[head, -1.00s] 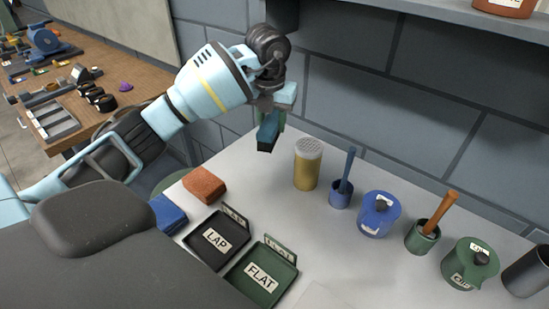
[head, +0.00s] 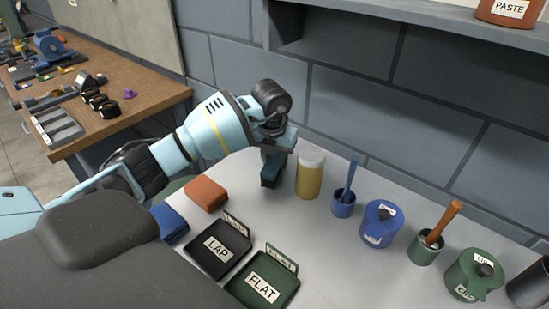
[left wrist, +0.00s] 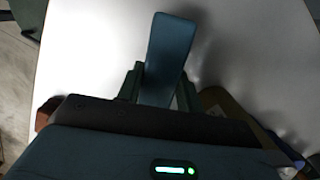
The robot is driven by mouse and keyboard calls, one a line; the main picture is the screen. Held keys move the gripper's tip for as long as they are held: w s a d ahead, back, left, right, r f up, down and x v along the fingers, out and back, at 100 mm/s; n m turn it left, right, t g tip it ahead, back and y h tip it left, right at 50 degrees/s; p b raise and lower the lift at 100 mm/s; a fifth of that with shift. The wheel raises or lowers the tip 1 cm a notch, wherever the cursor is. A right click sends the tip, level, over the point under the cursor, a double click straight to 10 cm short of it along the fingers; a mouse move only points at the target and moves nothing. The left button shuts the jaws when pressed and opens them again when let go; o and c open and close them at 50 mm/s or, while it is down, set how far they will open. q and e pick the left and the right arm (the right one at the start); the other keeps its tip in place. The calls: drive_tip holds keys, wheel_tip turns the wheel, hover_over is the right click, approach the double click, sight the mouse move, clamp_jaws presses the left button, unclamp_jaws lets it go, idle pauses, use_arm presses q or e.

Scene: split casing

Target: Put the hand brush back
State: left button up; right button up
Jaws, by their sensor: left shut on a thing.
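The hand brush shows as a dark teal block (head: 269,176) under my left gripper (head: 278,157) in the head view. In the left wrist view its long blue-grey part (left wrist: 170,45) sticks out from between the dark green fingers. My left gripper is shut on it. The brush hangs low over the left back part of the white table, just left of the yellow canister (head: 310,178). I cannot tell whether its lower end touches the table. Its bristles cannot be made out. My right gripper is not in view.
An orange-brown block (head: 206,194) and a blue block (head: 169,224) lie to the left. Black LAP (head: 233,258) and green FLAT (head: 283,297) trays stand in front. A blue cup (head: 343,207), a blue jar (head: 379,226) and green pots stand to the right. A block wall rises behind.

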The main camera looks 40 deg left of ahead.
sight(273, 162)
use_arm(q)
drive_tip(key=o, duration=0.9)
drive_tip(key=shift+f, duration=0.1)
drive_tip(key=r, duration=0.4)
drive_tip(key=s+r, duration=0.1)
drive_tip(key=r, duration=0.7)
drive_tip(key=shift+s+d+r, duration=0.1)
drive_tip(key=shift+s+d, duration=0.1)
drive_tip(key=shift+d, duration=0.05)
